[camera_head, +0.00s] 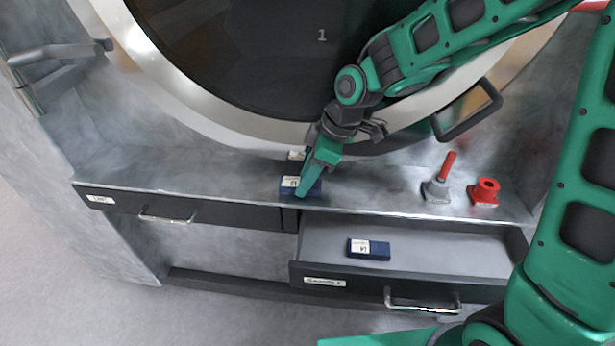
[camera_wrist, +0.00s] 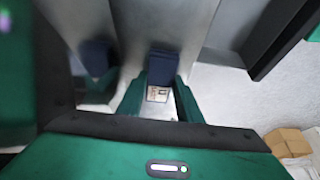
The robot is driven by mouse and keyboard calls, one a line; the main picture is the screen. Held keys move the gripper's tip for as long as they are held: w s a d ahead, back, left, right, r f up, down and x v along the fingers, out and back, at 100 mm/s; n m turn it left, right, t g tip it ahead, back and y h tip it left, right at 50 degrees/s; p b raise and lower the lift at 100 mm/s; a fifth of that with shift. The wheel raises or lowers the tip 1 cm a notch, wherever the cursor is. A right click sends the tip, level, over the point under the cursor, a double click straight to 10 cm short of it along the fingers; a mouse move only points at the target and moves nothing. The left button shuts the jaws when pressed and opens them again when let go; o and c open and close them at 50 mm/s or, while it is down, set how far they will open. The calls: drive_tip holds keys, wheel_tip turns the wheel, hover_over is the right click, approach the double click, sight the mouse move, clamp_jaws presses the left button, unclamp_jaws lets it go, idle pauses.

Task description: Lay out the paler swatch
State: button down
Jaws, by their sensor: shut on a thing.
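My gripper (camera_head: 309,181) is shut on a dark blue swatch block (camera_head: 288,188) with a white label, at the front edge of the steel ledge. In the wrist view the held block (camera_wrist: 162,66) sits between both fingers (camera_wrist: 157,92), its label towards me. I cannot tell whether it rests on the ledge or is just above it. A second dark blue swatch block (camera_head: 378,250) with a white label lies in the open right drawer (camera_head: 440,250). Both look similarly dark; I cannot tell which is paler.
The left drawer (camera_head: 190,210) is shut. A red-handled grey tool (camera_head: 437,190) and a red flanged part (camera_head: 485,191) stand on the ledge at right. The round washer door (camera_head: 250,60) rises behind. The ledge (camera_head: 180,175) left of my gripper is clear.

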drive_tip(key=c, duration=1.5)
unclamp_jaws()
drive_tip(key=shift+c, duration=0.2)
drive_tip(key=v, duration=1.2)
drive_tip(key=shift+a+r, duration=0.1)
